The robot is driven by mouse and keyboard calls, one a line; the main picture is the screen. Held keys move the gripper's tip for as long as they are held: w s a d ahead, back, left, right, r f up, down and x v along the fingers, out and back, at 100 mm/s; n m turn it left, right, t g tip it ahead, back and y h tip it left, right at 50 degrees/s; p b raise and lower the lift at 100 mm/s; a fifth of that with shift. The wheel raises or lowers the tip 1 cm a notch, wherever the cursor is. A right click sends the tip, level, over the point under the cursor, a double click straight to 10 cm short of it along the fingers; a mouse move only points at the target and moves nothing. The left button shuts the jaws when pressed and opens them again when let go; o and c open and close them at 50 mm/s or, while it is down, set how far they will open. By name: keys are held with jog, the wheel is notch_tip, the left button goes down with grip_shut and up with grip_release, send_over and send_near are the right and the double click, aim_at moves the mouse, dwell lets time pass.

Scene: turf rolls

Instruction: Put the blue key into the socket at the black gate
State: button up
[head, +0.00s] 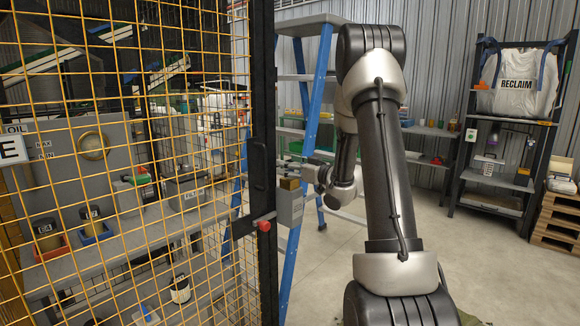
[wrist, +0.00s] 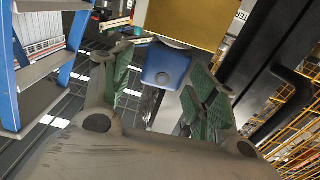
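The blue key (wrist: 166,68) shows in the wrist view as a blue rounded block between my fingers, close against a brass-coloured block (wrist: 185,20). I cannot tell how deep it sits, as the socket opening is hidden. My gripper (wrist: 163,80) is open around the key, with green-padded fingers on either side. A gap shows on the left; contact on the right is unclear. In the head view, my gripper (head: 312,176) is beside the brass block (head: 290,184) on a grey box (head: 290,206) at the black gate (head: 262,150). The key cannot be made out there.
A blue stepladder (head: 318,90) stands right behind the gate post, close to my arm. Yellow mesh (head: 120,130) fills the left. A red knob (head: 264,225) sticks out below the lock box. A black shelf (head: 500,130) stands at the right. The floor between is open.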

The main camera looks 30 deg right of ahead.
jog(key=shift+s, duration=0.1)
jog(key=v, duration=1.1)
jog(key=shift+s+d, duration=0.15)
jog(key=shift+s, duration=0.25)
